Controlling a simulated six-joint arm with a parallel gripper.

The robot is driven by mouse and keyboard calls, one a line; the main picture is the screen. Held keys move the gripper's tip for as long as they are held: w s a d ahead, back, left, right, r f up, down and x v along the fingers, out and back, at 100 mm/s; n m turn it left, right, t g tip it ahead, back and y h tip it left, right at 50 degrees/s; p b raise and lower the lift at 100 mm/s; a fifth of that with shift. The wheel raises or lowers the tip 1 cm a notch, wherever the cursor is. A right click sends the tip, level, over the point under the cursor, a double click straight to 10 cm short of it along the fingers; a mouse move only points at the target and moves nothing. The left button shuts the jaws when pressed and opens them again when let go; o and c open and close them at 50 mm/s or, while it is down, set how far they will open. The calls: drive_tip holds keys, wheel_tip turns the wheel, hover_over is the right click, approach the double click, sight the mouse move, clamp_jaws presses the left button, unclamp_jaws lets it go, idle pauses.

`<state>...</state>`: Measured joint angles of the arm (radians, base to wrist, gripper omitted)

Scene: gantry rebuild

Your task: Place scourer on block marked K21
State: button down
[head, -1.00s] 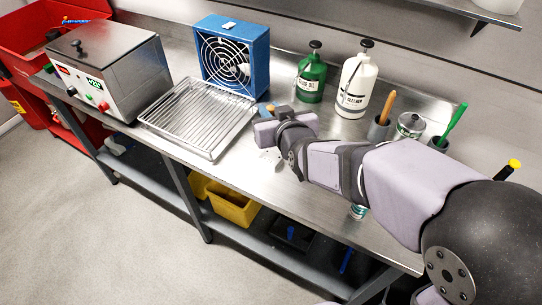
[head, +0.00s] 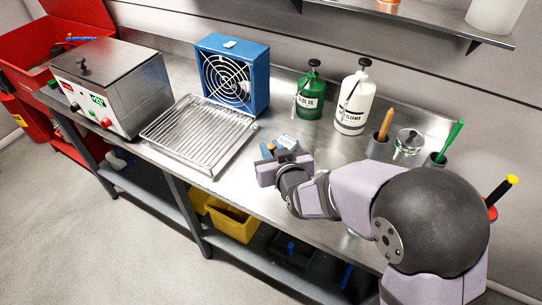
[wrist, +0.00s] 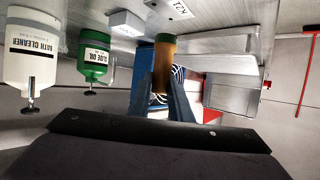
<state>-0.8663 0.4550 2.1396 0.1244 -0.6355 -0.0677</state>
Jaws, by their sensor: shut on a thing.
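My gripper's blue fingers (wrist: 163,100) are shut on the scourer (wrist: 164,55), a brownish-orange piece with a greenish edge, in the wrist view. In the head view my gripper (head: 268,151) is over the bench, right of the wire rack, and the scourer is barely visible there. The block marked K21 (wrist: 170,8) is a pale piece at the top edge of the wrist view, partly cut off. The scourer appears apart from it. A second, white block (wrist: 126,22) lies beside it. A pale block (head: 286,141) shows behind my gripper in the head view; its marking is unreadable.
The wire rack on a tray (head: 200,135) and the blue fan (head: 232,75) stand left of my gripper. The green bottle (head: 309,92) and white bottle (head: 353,100) stand behind it, with holders (head: 378,147) to their right. A shelf (head: 430,22) hangs above.

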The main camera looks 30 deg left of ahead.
drive_tip(key=shift+f, duration=1.75)
drive_tip(key=shift+f, duration=0.2)
drive_tip(key=c, duration=1.6)
unclamp_jaws()
drive_tip(key=shift+r, duration=0.15)
drive_tip(key=shift+r+p, duration=0.15)
drive_tip(key=shift+p, duration=0.2)
drive_tip(key=shift+s+d, duration=0.15)
drive_tip(key=b+v, duration=0.3)
drive_tip(key=v, duration=0.8)
drive_tip(key=shift+s+d+r, duration=0.15)
drive_tip(key=shift+s, duration=0.05)
